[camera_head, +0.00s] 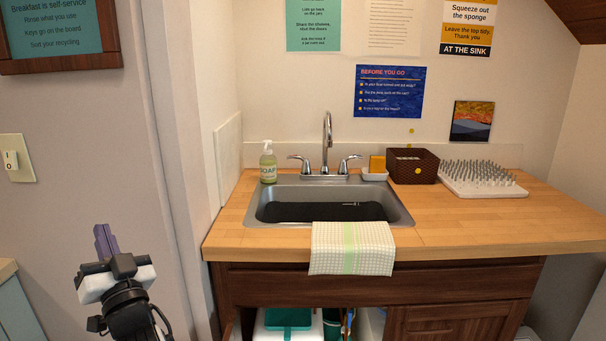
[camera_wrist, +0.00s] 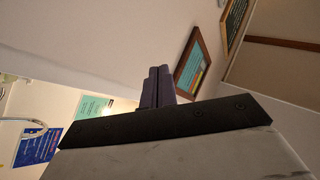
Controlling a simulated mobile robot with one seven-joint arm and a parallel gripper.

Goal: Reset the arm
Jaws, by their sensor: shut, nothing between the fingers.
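My gripper (camera_head: 104,241) shows at the lower left in the head view, raised in front of the plain wall and left of the counter. Its purple fingers point up and are together, with nothing between them. In the wrist view the gripper (camera_wrist: 158,72) also shows with its fingers side by side, against the pale wall and ceiling. It touches nothing. The rest of my arm runs out of the bottom of the head view.
A wooden counter (camera_head: 470,222) holds a sink (camera_head: 290,187), a soap bottle (camera_head: 268,162), a sponge (camera_head: 377,163), a dark basket (camera_head: 412,166) and a drying rack (camera_head: 480,176). A checked towel (camera_head: 352,248) hangs over its front edge. A light switch (camera_head: 16,158) is on the left wall.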

